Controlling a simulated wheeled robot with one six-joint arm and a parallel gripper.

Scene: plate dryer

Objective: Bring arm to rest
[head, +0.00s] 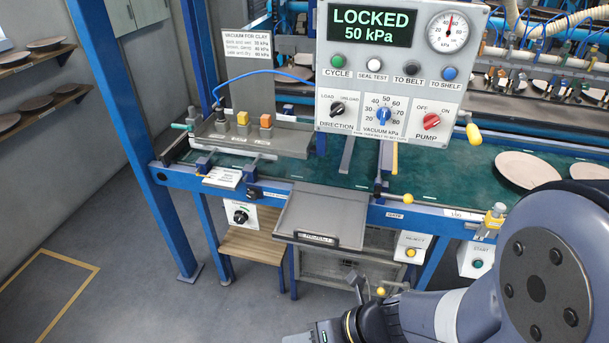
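My arm reaches in from the lower right in the head view, in front of the machine. My gripper (318,335) is at the bottom edge, partly cut off by the frame. Its fingertips are not clearly visible, so I cannot tell whether it is open or shut or holds anything. The control panel (395,75) stands upright above the green belt. Its display (370,25) reads LOCKED 50 kPa. The vacuum knob (383,116) and red pump knob (431,121) are on its lower half.
Plates (528,170) lie on the green belt (440,175) at the right. A grey tray (322,215) juts from the blue frame (130,130) near my arm. Wall shelves (38,58) hold several plates at the left. The floor (130,270) at lower left is clear.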

